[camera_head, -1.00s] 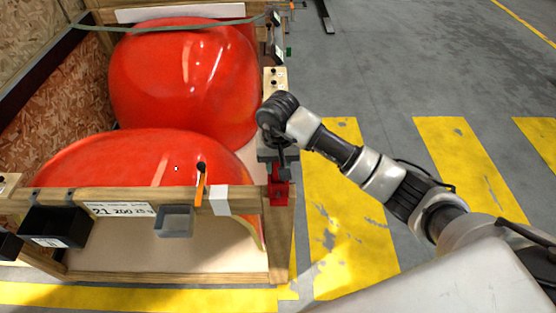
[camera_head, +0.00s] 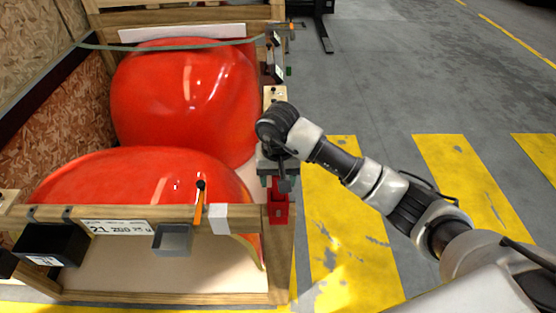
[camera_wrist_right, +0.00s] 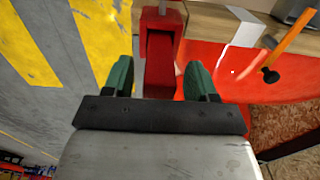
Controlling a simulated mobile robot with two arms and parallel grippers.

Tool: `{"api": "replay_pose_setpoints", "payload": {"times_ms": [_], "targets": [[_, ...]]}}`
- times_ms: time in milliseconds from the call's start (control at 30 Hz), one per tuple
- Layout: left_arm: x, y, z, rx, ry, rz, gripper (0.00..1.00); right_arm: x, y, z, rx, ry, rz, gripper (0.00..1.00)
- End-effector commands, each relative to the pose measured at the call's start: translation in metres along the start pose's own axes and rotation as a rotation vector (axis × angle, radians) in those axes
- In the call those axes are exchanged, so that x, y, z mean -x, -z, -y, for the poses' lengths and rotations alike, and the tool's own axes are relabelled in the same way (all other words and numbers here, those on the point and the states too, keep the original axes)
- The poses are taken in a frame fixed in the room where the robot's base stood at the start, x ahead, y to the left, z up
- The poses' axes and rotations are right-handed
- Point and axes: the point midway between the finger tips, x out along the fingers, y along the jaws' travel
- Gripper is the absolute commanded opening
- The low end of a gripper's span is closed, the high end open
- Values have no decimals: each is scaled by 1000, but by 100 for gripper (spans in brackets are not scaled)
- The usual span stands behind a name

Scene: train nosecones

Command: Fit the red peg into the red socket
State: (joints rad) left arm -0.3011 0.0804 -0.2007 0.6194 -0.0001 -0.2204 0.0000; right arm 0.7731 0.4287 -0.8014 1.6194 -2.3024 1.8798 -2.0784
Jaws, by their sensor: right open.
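A red block-like fitting (camera_head: 279,207) is on the front right corner post of the wooden crate. It also shows in the right wrist view (camera_wrist_right: 159,55), with a recess in its face. I cannot tell whether it is the red socket alone or has the red peg in it; no separate red peg can be made out. My right gripper (camera_head: 283,184) is just above and beside the fitting in the head view. In the right wrist view its green fingers (camera_wrist_right: 160,66) are open, with gaps on both sides of the fitting. My left gripper is out of view.
Large glossy red nosecones (camera_head: 185,95) fill the crate (camera_head: 150,297). A grey bin (camera_head: 173,240), a black bin (camera_head: 52,243) and an orange-handled tool (camera_head: 198,208) are on its front rail. Small fittings line the right rail. Floor to the right is clear, with yellow stripes.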

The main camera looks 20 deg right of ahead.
Motion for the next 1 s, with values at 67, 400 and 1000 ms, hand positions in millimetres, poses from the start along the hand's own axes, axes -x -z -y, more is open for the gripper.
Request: {"api": "replay_pose_setpoints", "payload": {"times_ms": [67, 400, 1000], "targets": [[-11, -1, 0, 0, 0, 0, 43, 14, 2, 0, 1, 1, -9, 57], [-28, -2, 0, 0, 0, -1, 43, 84, 1, 0, 0, -1, -6, 57], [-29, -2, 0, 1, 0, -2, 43, 100, 0, 0, -1, 0, -1, 57]]}}
